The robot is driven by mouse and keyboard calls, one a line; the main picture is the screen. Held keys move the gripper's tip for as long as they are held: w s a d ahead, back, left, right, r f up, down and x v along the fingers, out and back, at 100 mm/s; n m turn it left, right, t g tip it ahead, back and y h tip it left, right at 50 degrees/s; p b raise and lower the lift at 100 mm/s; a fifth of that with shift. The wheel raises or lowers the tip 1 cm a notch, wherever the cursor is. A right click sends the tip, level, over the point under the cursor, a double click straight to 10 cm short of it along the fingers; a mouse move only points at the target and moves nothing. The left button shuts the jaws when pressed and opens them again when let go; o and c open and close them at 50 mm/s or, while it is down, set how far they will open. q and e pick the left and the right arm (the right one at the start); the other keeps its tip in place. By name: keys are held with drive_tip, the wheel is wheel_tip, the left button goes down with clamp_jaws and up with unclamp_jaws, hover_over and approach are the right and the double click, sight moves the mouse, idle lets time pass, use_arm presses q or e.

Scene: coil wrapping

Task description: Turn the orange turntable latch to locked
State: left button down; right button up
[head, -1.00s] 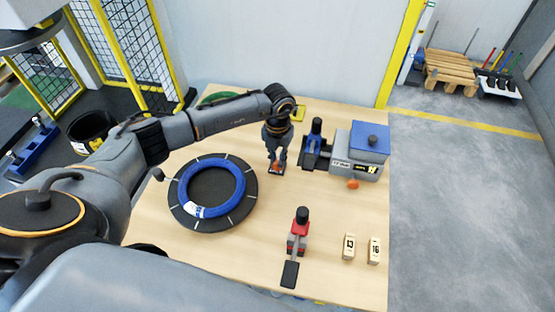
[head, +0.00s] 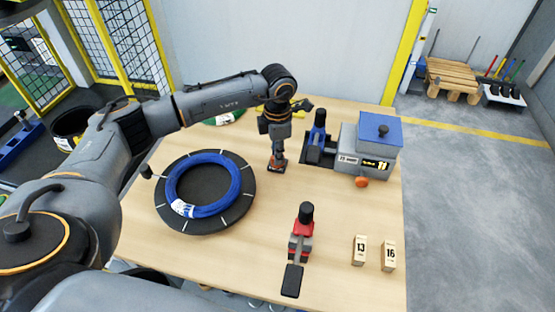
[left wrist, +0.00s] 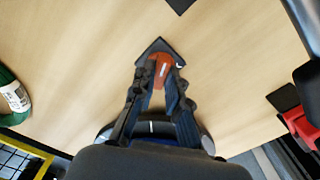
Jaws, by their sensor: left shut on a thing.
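The orange turntable latch (left wrist: 162,66) is a small lever on a dark base plate (left wrist: 154,46), between the fingertips of my left gripper (left wrist: 158,84). It also shows in the head view (head: 276,168), mostly hidden under the gripper (head: 277,160), which points down at the table. The gripper is shut on the latch. The round black turntable (head: 205,222), carrying a blue coil (head: 180,183), lies to the left of the latch. My right gripper is not in view.
A grey machine with a blue lid (head: 381,130) and an orange knob (head: 361,182) stands right of the latch. A red-and-black tool (head: 301,240) and blocks marked 13 (head: 359,250) and 16 (head: 388,256) are nearer. A green coil (left wrist: 12,92) lies behind. Bare table surrounds the latch.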

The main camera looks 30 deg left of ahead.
use_arm(q)
drive_tip(key=m+b, duration=0.2)
drive_tip(key=m, duration=0.1)
drive_tip(key=shift+w+f+b, duration=0.1)
drive_tip(key=shift+b, duration=0.25)
drive_tip(key=shift+m+b, duration=0.7)
drive_tip(key=shift+m, duration=0.5)
drive_tip(key=shift+r, duration=0.2)
drive_tip(key=c, duration=1.3)
unclamp_jaws()
drive_tip(key=shift+c, duration=0.2)
wheel_tip(320, 180, up, 12)
